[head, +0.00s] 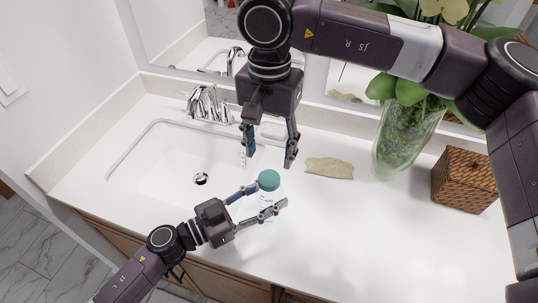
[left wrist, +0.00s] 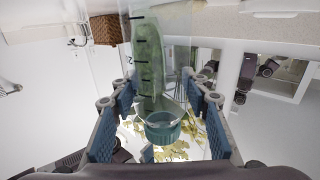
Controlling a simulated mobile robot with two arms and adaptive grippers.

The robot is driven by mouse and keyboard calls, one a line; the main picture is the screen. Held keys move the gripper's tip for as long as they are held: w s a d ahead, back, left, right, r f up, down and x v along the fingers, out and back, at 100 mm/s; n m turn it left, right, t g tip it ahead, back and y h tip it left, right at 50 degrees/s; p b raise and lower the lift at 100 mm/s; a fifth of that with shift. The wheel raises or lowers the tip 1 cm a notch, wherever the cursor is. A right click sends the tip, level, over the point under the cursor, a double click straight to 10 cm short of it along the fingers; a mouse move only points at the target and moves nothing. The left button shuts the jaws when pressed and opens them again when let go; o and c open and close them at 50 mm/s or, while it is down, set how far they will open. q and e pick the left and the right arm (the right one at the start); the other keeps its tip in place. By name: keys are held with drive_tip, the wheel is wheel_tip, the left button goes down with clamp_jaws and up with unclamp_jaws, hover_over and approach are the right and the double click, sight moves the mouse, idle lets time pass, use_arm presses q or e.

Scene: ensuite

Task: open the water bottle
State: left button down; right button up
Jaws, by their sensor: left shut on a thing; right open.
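The water bottle (head: 266,203) is clear with a teal cap (head: 269,178), and the cap is on top of it. It is upright at the counter's front, just right of the sink. My left gripper (head: 268,195) is shut on the bottle body, one finger on each side, below the cap. In the left wrist view the clear body with dark marks (left wrist: 144,62) and the teal cap (left wrist: 161,129) show upside down between the blue finger pads. My right gripper (head: 269,160) is open and empty, pointing down above and behind the cap, apart from it.
The white counter (head: 355,225) holds a sink (head: 165,170) with a chrome faucet (head: 207,104) at left. A beige flat item (head: 329,168) lies right of the bottle. A glass vase with a plant (head: 407,140) and a woven box (head: 466,180) stand at right.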

sight(269, 178)
drive_tip(key=m, duration=0.7)
drive_tip(key=shift+m, duration=0.4)
drive_tip(key=m, duration=0.3)
drive_tip(key=shift+m, duration=0.3)
drive_tip(key=m, duration=0.3)
drive_tip(key=shift+m, duration=0.3)
drive_tip(key=m, duration=0.3)
drive_tip(key=shift+m, duration=0.4)
drive_tip(key=m, duration=0.3)
drive_tip(key=shift+m, duration=0.4)
drive_tip(key=m, duration=0.5)
drive_tip(key=shift+m, duration=0.3)
drive_tip(key=m, duration=0.3)
drive_tip(key=shift+m, duration=0.3)
drive_tip(key=m, duration=0.3)
drive_tip(key=shift+m, duration=0.3)
drive_tip(key=m, duration=0.3)
drive_tip(key=shift+m, duration=0.4)
drive_tip(key=m, duration=0.4)
drive_tip(key=shift+m, duration=0.4)
drive_tip(key=shift+f, duration=4)
